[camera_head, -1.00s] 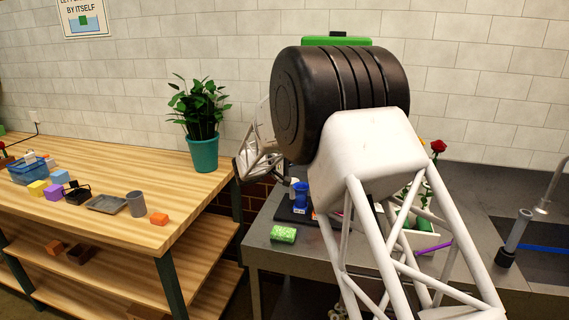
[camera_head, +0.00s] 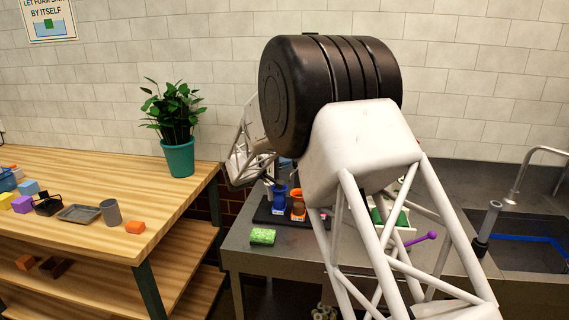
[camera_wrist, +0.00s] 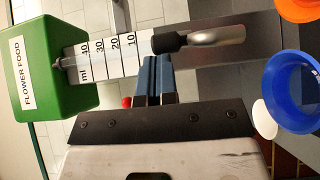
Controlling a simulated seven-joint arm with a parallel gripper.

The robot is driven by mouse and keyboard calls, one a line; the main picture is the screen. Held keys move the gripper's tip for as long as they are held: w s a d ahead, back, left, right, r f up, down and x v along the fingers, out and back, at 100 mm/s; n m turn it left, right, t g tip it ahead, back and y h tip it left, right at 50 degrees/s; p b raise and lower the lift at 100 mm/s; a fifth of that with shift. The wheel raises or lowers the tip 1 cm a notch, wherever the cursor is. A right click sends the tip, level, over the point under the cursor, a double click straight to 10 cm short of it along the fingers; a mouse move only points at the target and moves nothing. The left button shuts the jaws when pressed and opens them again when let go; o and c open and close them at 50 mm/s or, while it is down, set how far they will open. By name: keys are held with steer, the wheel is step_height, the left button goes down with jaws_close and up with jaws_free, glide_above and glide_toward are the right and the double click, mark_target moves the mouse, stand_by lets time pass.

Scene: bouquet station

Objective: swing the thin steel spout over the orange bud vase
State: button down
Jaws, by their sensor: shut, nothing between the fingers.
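The steel spout (camera_wrist: 215,36) shows in the wrist view, joined by a black collar to a clear measuring tube marked in ml. It points right, toward the vase side, and its end lies short of both vases in the picture. The orange bud vase (camera_head: 298,208) stands on a dark base in the head view; only its edge shows in the wrist view (camera_wrist: 300,9). My gripper (camera_wrist: 154,62) is shut and empty, its fingertips at the tube's lower edge in the picture. I cannot tell if they touch it. My arm hides the spout in the head view.
A blue vase (camera_head: 279,202) stands left of the orange one. A green flower-food box (camera_wrist: 52,72) adjoins the tube. A sink (camera_head: 520,240) is at right.

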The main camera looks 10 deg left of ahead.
steer(key=shift+s+d+n+t+y, duration=0.35)
steer(key=shift+d+t+y, duration=0.1)
steer(key=shift+d, duration=0.2)
steer(key=shift+s+d+n+t+y, duration=0.25)
steer(key=shift+d+n+t+y, duration=0.15)
steer(key=shift+d, duration=0.25)
steer(key=shift+a, duration=0.1)
steer(key=w+a+v, duration=0.1)
steer(key=v, duration=1.2)
steer(key=shift+a, duration=0.2)
steer(key=shift+w, duration=0.15)
